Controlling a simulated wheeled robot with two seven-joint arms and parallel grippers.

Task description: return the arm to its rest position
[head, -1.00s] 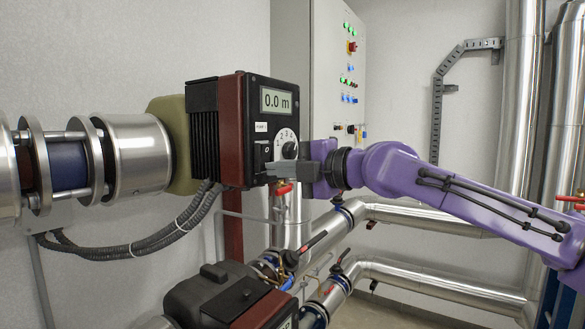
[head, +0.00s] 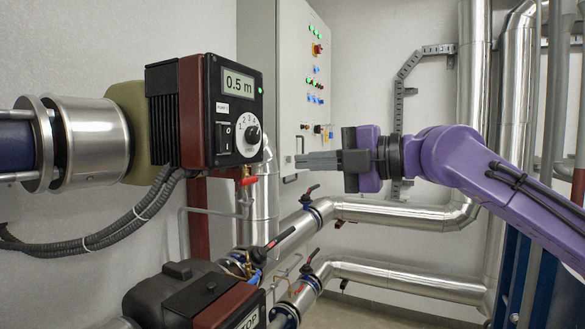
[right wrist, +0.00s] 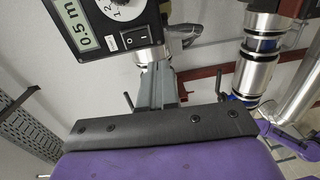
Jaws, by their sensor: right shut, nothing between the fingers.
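My right arm (head: 470,170) is purple and comes in from the right in the head view. Its gripper (head: 300,160) is shut and empty, pointing left, apart from the pump and to the right of it. In the right wrist view the gripper's closed grey fingers (right wrist: 157,88) point toward the pump's control box (right wrist: 112,27). In the head view the pump control box (head: 222,115) has a display reading 0.5 m, a lit green light, a black rocker switch (head: 223,137) and a numbered dial (head: 250,135). My left gripper is not in view.
A grey cabinet (head: 290,60) with lights and buttons stands behind the gripper. Silver pipes (head: 400,212) with valves run below it. A second pump (head: 195,300) sits at the bottom. A cable tray (head: 400,95) is on the wall behind the arm.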

